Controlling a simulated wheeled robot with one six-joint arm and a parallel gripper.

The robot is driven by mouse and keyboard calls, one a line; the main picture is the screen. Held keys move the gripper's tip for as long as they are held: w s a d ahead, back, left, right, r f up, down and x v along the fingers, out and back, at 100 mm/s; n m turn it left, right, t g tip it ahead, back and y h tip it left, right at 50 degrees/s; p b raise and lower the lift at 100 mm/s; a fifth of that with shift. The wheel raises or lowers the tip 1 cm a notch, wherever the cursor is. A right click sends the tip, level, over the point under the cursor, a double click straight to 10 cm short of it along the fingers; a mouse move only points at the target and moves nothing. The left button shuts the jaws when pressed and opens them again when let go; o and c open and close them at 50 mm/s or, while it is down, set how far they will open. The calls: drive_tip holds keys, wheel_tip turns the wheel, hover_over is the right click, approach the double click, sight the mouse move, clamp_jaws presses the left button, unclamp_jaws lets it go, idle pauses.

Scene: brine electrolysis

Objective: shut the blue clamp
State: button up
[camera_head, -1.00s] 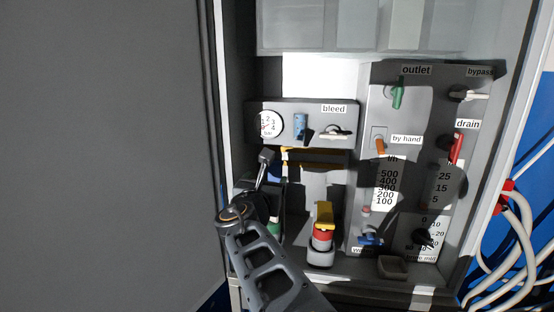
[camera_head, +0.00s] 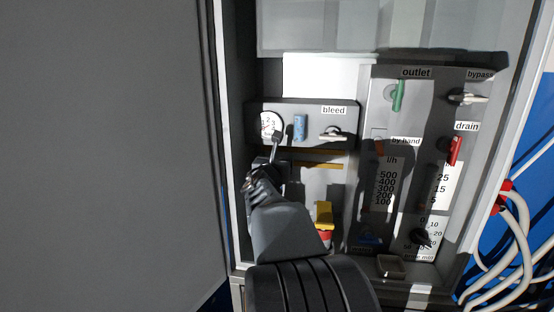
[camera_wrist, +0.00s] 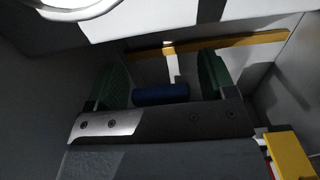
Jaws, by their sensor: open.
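In the wrist view, a dark blue piece (camera_wrist: 160,93), likely the blue clamp, lies crosswise between the two green fingers of my gripper (camera_wrist: 162,72). The fingers are open and stand one on each side of it; whether either touches it I cannot tell. A thin white strip rises behind the blue piece. In the head view my gripper reaches into the left part of the cabinet, below the gauge. My own arm hides the blue piece and the fingertips there.
A yellow bar (camera_head: 320,165) runs behind the gripper. A yellow and red part (camera_head: 324,215) stands close on the right. Above are the gauge (camera_head: 268,125), a light blue part (camera_head: 300,127) and the bleed valve (camera_head: 335,133). The cabinet's left wall is near.

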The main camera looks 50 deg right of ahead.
drive_tip(key=shift+w+d, duration=0.1)
drive_tip(key=shift+d, duration=0.05)
drive_tip(key=shift+c, duration=0.4)
drive_tip(key=c, duration=1.2)
drive_tip(key=shift+f+b, duration=0.1)
drive_tip(key=shift+b, duration=0.2)
